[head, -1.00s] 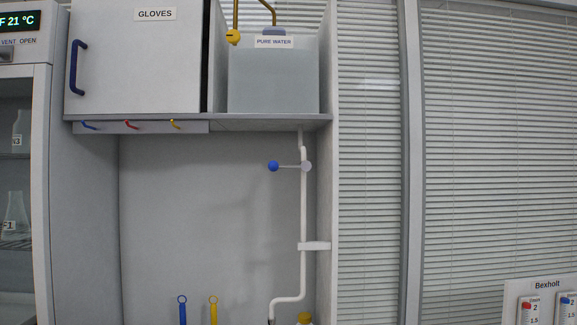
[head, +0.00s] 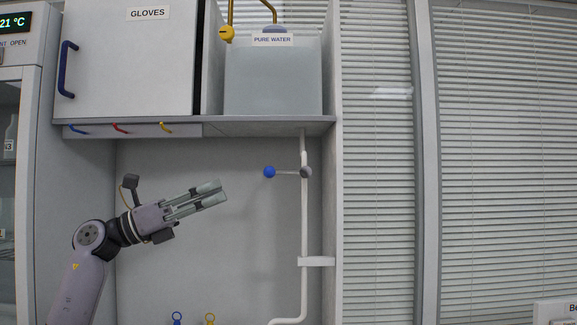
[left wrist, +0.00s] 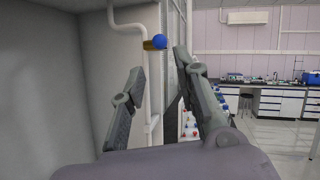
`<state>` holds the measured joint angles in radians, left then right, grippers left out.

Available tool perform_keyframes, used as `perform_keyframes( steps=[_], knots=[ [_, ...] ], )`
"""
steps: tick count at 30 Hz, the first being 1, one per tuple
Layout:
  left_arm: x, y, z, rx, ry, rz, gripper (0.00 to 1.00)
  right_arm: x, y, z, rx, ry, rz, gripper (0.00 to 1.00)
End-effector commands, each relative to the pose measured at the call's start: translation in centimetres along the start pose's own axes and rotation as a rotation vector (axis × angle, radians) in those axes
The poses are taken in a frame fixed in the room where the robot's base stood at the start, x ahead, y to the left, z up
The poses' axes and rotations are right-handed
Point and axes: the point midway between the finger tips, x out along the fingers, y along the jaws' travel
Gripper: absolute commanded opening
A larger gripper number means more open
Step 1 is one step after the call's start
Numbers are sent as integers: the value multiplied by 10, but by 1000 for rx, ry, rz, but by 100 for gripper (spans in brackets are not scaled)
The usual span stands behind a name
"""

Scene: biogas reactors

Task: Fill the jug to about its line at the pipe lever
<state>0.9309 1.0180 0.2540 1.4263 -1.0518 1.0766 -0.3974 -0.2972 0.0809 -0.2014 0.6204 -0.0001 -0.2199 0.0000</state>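The pipe lever (head: 288,172) sticks out to the left from a white pipe (head: 304,220) and ends in a blue ball (head: 269,172). My left gripper (head: 219,193) is left of the ball and slightly lower, pointing towards it with a clear gap. In the left wrist view the two fingers stand apart with nothing between them, so it is open. There the blue ball (left wrist: 160,41) shows ahead, just above and between the fingertips. The jug is not in either view now, and my right gripper is not in view.
A pure water tank (head: 272,80) stands on the shelf (head: 270,126) above the pipe. A gloves cabinet (head: 128,65) is left of it, with coloured hooks beneath. Blue (head: 177,318) and yellow (head: 210,318) ring-topped handles show at the bottom. The alcove beside the lever is free.

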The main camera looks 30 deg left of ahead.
Motion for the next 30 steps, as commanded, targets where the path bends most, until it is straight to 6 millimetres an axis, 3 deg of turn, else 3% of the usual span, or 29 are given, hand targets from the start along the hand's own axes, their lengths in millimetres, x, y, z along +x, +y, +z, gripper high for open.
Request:
perform_keyframes(
  steps=[18,24,30],
  knots=[
    [131,-2,4,-5,-4,-5,29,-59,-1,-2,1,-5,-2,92],
    [156,-1,2,-5,-3,-3,29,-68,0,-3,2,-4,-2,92],
    [163,-1,1,-3,-3,-2,29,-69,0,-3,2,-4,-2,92]
  ],
)
